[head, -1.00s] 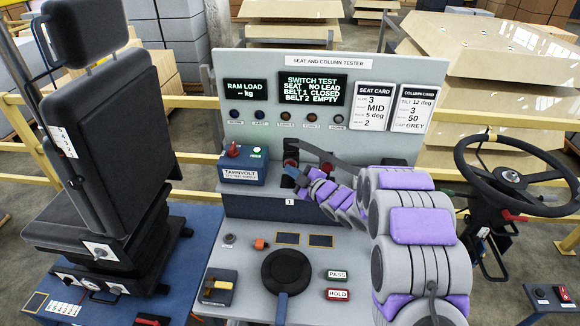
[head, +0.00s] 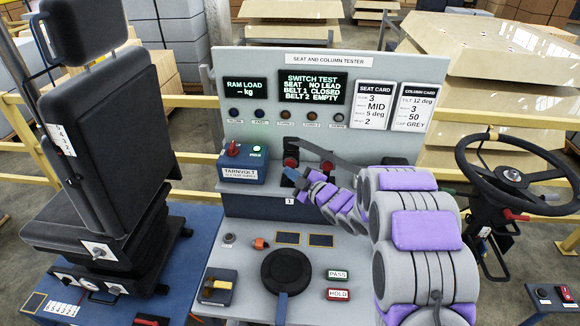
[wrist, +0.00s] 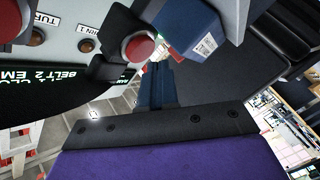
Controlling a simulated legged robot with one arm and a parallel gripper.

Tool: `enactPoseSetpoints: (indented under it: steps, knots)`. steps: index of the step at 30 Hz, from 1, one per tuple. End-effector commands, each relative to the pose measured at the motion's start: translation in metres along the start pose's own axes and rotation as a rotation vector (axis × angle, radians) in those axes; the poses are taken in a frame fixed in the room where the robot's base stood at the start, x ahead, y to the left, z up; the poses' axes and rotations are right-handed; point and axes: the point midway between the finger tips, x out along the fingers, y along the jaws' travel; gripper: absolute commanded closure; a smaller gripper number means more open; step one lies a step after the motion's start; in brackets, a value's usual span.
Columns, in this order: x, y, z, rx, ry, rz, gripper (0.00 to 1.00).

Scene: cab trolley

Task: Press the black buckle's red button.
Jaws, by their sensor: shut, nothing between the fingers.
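Two dark buckles with red buttons sit side by side at the foot of the tester's upright panel. The left one, a black buckle (head: 291,153), has its red button (head: 291,162) just above my gripper. In the wrist view a red button (wrist: 138,48) faces out on a black buckle (wrist: 108,68). The right buckle's red button (head: 327,166) lies beside a grey strap.
A blue Tarnvolt box (head: 243,163) with a red switch stands just left of the buckles. A black round knob (head: 286,270) sits on the grey bench. A black seat (head: 110,150) stands left, a steering wheel (head: 515,170) right. The screen (head: 312,88) reads belt 1 closed, belt 2 empty.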

Motion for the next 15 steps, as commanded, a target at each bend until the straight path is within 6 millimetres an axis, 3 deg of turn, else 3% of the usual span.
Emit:
enactPoseSetpoints:
  steps: [8, 15]
  knots:
    - [-0.003, -0.003, -0.002, 0.001, 0.0, -0.001, 1.0]
    - [-0.017, -0.014, -0.011, 0.0, -0.001, -0.001, 1.0]
